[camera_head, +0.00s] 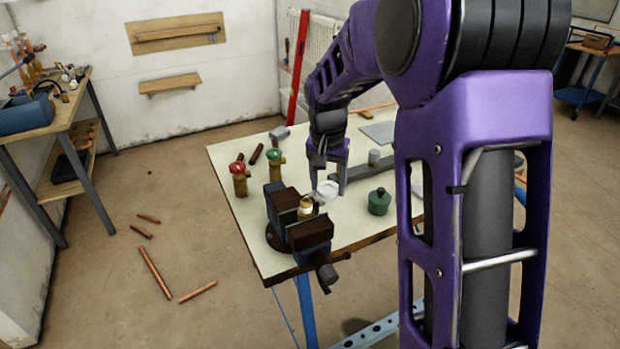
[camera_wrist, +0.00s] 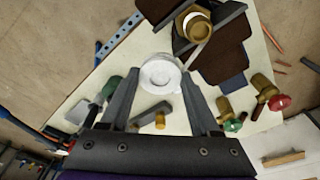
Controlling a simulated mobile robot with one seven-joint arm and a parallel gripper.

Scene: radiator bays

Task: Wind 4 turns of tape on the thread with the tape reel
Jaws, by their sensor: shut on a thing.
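The white tape reel (camera_head: 328,189) is held between the fingers of my gripper (camera_head: 327,181), just right of and behind the vise. In the wrist view the reel (camera_wrist: 160,74) sits between both fingertips (camera_wrist: 160,82), with its round face showing. A brass fitting (camera_head: 306,208) stands upright in the dark vise (camera_head: 312,232); the wrist view shows this fitting (camera_wrist: 195,25) from above with a pale round end. The reel is close beside the fitting. I cannot tell whether tape runs between them or lies on the thread.
Red-topped (camera_head: 238,178) and green-topped (camera_head: 275,165) brass valves stand left of the vise on the workbench (camera_head: 232,155). A dark green pot (camera_head: 379,201) stands to the right. Copper pipes (camera_head: 155,272) lie on the floor. A cluttered side table (camera_head: 55,115) stands at left.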

